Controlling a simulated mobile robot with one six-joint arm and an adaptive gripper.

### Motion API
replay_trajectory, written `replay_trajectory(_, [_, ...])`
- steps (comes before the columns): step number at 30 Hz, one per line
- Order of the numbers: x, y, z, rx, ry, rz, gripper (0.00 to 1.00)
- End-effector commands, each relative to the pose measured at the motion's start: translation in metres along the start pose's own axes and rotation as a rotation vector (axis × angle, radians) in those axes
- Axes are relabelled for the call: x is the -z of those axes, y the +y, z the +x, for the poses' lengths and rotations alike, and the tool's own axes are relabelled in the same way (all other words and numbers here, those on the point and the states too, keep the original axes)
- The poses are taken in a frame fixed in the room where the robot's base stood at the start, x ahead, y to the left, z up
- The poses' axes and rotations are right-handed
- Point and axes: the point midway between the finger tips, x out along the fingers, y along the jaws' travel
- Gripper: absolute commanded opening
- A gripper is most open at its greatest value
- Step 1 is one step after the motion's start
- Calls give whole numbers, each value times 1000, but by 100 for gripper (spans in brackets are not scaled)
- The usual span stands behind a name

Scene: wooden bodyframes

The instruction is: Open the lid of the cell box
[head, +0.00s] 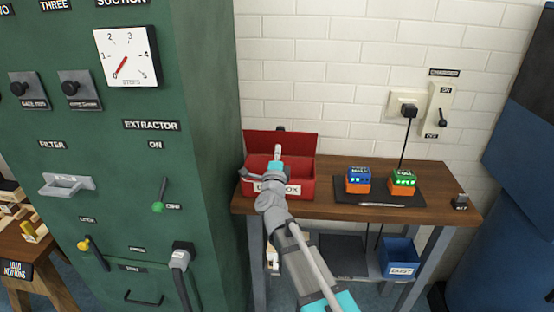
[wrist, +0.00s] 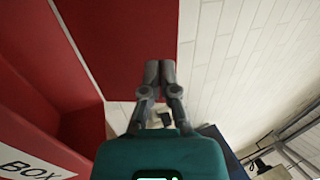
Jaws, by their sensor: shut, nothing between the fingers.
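The cell box is a red box (head: 305,187) at the left end of the wooden bench. A white label shows on its front, partly covered by my arm. Its red lid (head: 302,142) stands raised along the back edge, so the box is open. In the wrist view the lid (wrist: 120,40) fills the upper middle, and the box wall (wrist: 25,130) with part of its label is at the lower left. My gripper (head: 278,149) is over the box in front of the raised lid. Its fingers (wrist: 158,68) are together and empty; I cannot tell whether they touch the lid.
A dark mat (head: 375,197) right of the box holds a blue-topped block (head: 358,176) and a green-topped block (head: 403,177). A tall green cabinet (head: 205,150) stands close on the left. A white tiled wall (head: 350,90) is behind. A blue bin (head: 398,262) sits on the lower shelf.

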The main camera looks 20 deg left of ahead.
Motion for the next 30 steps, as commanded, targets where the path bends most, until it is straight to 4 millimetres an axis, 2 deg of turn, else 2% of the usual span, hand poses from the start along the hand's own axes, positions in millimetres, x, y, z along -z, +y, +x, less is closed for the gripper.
replay_trajectory(1, [-1, -1, 12, 0, 0, -1, 0])
replay_trajectory(3, [-1, -1, 22, 0, 0, -2, 0])
replay_trajectory(9, [0, -1, 42, 0, -1, 0, 0])
replay_trajectory(15, [0, 0, 49, 0, -1, -1, 0])
replay_trajectory(26, [0, 0, 50, 0, -1, -1, 0])
replay_trajectory(30, [0, -2, 58, 0, 0, -1, 0])
